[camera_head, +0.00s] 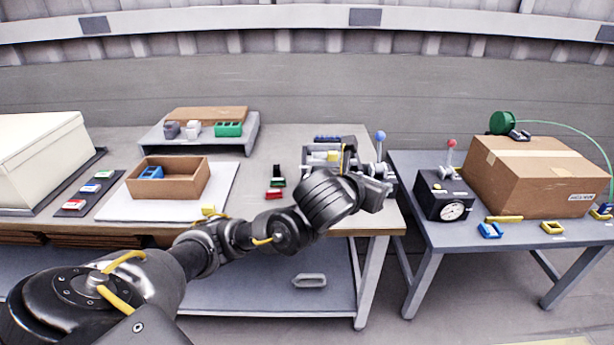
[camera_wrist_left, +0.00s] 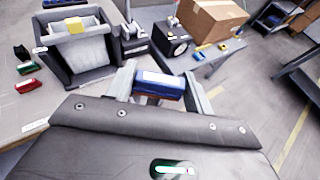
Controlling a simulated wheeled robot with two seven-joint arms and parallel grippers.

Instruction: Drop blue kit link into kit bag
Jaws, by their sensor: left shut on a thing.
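My left gripper (camera_wrist_left: 160,88) is shut on a blue link (camera_wrist_left: 160,82) with a pale label on top; a reddish strip shows below it. In the head view my left gripper (camera_head: 377,184) is near the right end of the middle table, and the blue link cannot be made out there. An open grey bag-like container (camera_wrist_left: 93,72), which I take as the kit bag, has a pale inside and a yellow piece (camera_wrist_left: 74,25) at its far side. It stands left of the gripper, apart from the link. In the head view my arm partly hides the bag (camera_head: 312,157). My right gripper is not in view.
Red and green pieces (camera_head: 275,195) (camera_head: 278,182) lie left of the bag. A blue-knobbed lever (camera_head: 380,137) stands behind the gripper. A black gauge box (camera_head: 436,189) and a cardboard box (camera_head: 530,180) are on the right table. An open brown box (camera_head: 176,188) is at left.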

